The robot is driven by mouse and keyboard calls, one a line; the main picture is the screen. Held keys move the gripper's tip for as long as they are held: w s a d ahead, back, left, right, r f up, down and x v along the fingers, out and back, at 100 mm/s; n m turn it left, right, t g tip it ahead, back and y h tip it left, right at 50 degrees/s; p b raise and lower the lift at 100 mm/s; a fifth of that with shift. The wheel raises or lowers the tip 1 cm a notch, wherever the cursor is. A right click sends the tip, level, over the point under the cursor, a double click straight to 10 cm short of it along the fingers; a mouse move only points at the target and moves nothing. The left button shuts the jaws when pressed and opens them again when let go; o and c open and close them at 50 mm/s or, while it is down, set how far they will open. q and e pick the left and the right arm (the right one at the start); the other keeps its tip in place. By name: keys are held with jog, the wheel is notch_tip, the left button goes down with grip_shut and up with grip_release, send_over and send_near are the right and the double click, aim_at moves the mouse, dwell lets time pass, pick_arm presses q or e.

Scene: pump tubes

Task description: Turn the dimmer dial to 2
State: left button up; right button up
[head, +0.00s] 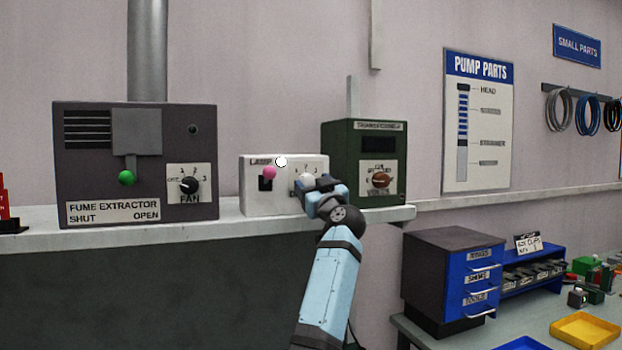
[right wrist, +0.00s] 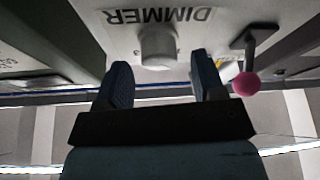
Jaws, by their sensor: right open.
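The dimmer dial (head: 307,181) is a pale round knob on the front of the white lamp box (head: 284,203). In the right wrist view the dial (right wrist: 158,46) stands below upside-down DIMMER lettering. My right gripper (head: 316,189) is at the front of the box, before the dial. In the wrist view its two fingers (right wrist: 160,76) are open, one to each side of the dial's line. The dial is just beyond the fingertips, with no clear contact. The gripper partly hides the dial's scale in the head view, and the dial's setting cannot be read. My left gripper is not in view.
A pink-knobbed lever (head: 269,173) is left of the dial, close to one finger in the wrist view (right wrist: 246,84). The fume extractor (head: 80,180) stands left, a dark green unit (head: 340,150) right. All stand on a pale shelf (head: 160,236). Blue drawers (head: 480,278) are lower right.

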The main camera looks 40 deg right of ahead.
jog(key=shift+x, duration=0.8)
jog(key=c, duration=0.9)
